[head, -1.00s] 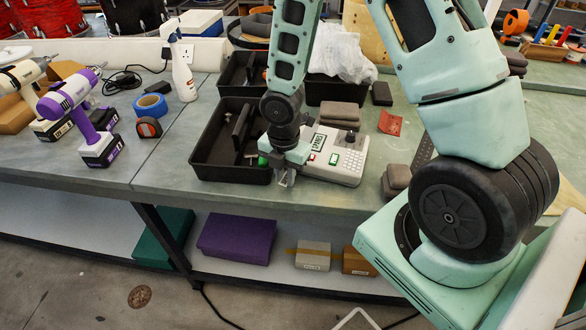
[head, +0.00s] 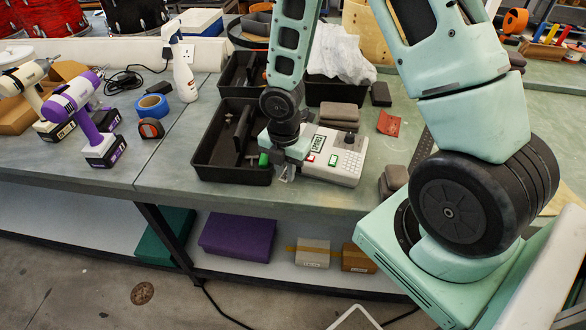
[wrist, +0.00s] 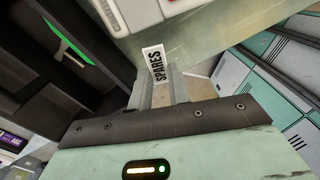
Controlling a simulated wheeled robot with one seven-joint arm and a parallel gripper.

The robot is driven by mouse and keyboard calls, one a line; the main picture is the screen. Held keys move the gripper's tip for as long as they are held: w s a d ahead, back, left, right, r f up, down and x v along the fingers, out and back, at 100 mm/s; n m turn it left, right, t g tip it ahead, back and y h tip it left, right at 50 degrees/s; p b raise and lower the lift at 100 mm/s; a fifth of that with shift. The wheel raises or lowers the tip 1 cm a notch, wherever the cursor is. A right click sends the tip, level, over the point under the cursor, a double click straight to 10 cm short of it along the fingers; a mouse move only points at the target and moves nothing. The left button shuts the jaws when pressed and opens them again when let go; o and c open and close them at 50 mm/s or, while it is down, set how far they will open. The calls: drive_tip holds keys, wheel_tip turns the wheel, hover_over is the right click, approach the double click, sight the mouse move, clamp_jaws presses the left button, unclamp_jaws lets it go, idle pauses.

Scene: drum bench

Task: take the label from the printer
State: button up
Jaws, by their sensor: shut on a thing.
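The label printer (head: 348,163) is a pale flat machine on the bench with green and red keys and a small screen reading SPARES. My gripper (head: 285,173) is low at the printer's front left corner, near the bench's front edge. In the wrist view, a small white label (wrist: 156,62) printed SPARES stands between the fingertips of my gripper (wrist: 158,84), which is shut on it. A strip of bench shows between the label and the printer's edge (wrist: 125,14), so the label looks apart from the printer. The label is too small to make out in the head view.
A black tray (head: 203,158) with dividers stands close at the gripper's left. Blue tape (head: 152,106), a spray bottle (head: 184,75) and drills stand further left. The bench's left front is clear.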

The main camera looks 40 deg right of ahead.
drive_tip(key=shift+r+p, duration=2.35)
drive_tip(key=shift+r, duration=0.1)
